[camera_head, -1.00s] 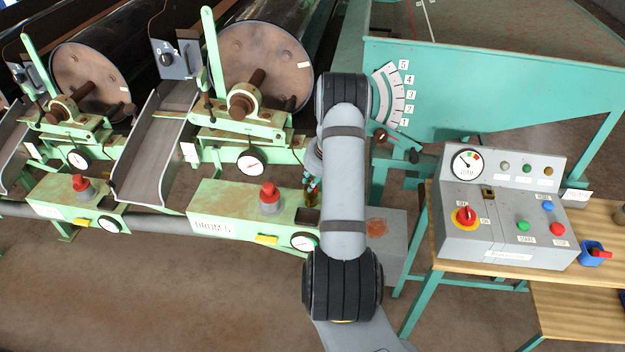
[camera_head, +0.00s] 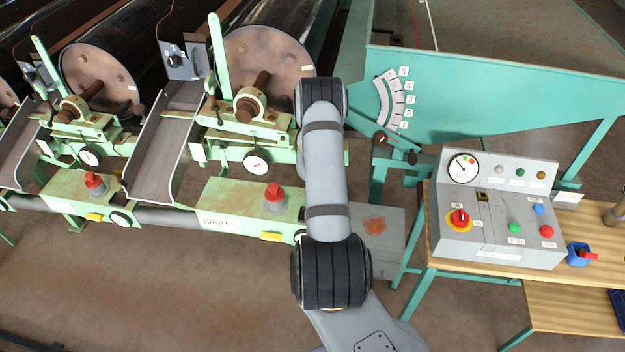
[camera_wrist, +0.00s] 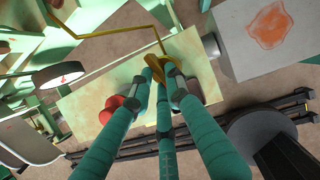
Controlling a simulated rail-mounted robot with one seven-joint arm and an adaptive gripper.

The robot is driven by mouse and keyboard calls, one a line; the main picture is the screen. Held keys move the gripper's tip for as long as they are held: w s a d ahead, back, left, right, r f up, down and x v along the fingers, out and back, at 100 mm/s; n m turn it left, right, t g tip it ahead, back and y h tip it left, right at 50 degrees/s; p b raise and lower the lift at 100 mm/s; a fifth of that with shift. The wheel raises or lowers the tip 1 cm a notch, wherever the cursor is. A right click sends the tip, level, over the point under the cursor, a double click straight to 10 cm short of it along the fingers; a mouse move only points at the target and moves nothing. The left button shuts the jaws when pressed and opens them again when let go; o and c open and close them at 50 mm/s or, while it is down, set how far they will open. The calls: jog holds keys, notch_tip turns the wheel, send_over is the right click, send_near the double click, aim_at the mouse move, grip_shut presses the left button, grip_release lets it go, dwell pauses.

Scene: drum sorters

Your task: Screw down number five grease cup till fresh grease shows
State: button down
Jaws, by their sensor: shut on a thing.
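In the wrist view, the brass grease cup (camera_wrist: 155,66) stands over the pale green housing (camera_wrist: 187,48), with a thin brass pipe (camera_wrist: 112,32) running near it. My gripper (camera_wrist: 162,82) has its teal fingers closed around the cup, hiding much of it. I cannot see any grease at the cup. In the head view, the green housing (camera_head: 235,207) carries a label that seems to read DRUM 5. My arm covers the housing's right end there, so the gripper and cup are hidden in that view.
A red-topped fitting (camera_head: 274,196) stands on the housing, close to my fingers in the wrist view (camera_wrist: 113,108). A dial gauge (camera_wrist: 58,75) is at left. A grey box with an orange patch (camera_head: 374,225) and a control console (camera_head: 497,215) are at right.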

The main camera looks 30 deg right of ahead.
jog(key=c, duration=1.7)
grip_release()
jog(key=shift+o, duration=0.2)
jog(key=shift+f+b, duration=0.15)
jog(key=shift+b, duration=0.35)
